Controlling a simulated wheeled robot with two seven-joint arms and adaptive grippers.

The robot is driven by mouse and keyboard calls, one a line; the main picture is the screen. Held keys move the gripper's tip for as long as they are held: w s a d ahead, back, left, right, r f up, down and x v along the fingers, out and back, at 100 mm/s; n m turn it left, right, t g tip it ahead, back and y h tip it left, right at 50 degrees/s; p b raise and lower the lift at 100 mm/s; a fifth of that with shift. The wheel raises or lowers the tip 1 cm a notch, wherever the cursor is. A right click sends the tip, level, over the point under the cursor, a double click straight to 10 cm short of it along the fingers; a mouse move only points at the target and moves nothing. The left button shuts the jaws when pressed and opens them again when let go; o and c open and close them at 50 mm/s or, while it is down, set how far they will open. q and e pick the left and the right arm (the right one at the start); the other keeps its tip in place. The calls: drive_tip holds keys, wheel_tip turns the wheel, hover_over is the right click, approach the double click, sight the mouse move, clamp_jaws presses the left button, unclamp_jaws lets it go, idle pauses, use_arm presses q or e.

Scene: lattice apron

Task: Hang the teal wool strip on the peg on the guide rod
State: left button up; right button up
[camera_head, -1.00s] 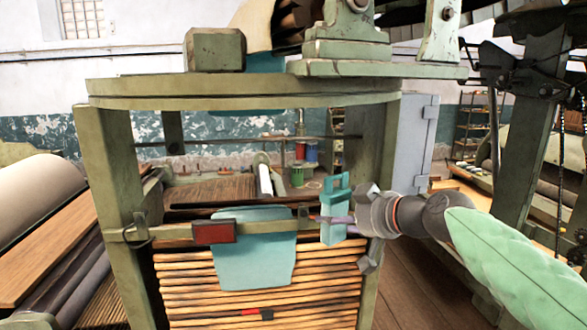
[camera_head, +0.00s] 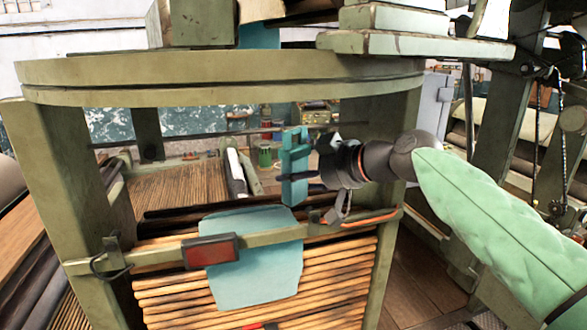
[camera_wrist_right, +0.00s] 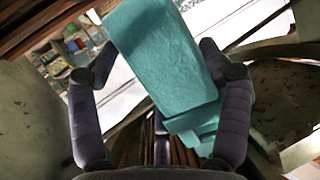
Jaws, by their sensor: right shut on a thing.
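The teal wool strip (camera_head: 294,165), a thick piece with slots in its upper part, is held upright in the head view. My right gripper (camera_head: 318,177) comes from the right and is shut on it. In the right wrist view the strip (camera_wrist_right: 165,60) slants between the two fingers (camera_wrist_right: 162,75). The strip appears above the green front crossbar (camera_head: 270,236); its depth from the bar is unclear. A thin rod (camera_head: 185,137) runs behind, possibly the guide rod. I cannot make out the peg for certain. My left gripper is not in view.
Wooden slats (camera_head: 335,262) lie behind and below. Thick green posts (camera_head: 65,190) and a top beam (camera_head: 220,80) frame the opening. Spools (camera_head: 265,155) stand at the back.

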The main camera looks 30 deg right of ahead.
drive_tip(key=shift+s+d+r, duration=0.1)
drive_tip(key=shift+s+d, duration=0.1)
drive_tip(key=shift+w, duration=0.15)
drive_tip(key=shift+w+f+p, duration=0.2)
drive_tip(key=shift+w+p, duration=0.15)
drive_tip(key=shift+w, duration=0.8)
drive_tip(key=shift+w+d, duration=0.3)
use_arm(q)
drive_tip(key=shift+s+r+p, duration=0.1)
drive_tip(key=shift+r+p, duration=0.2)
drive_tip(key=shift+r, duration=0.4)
use_arm(e)
drive_tip(key=shift+w+d+f, duration=0.2)
drive_tip(key=shift+w+f, duration=0.05)
drive_tip(key=shift+w, duration=0.7)
drive_tip(key=shift+w+d+f, duration=0.2)
drive_tip(key=shift+w+f, duration=0.1)
drive_tip(key=shift+w, duration=0.6)
drive_tip(key=shift+w+d+f, duration=0.2)
drive_tip(key=shift+w+f, duration=0.05)
drive_tip(key=shift+w, duration=0.7)
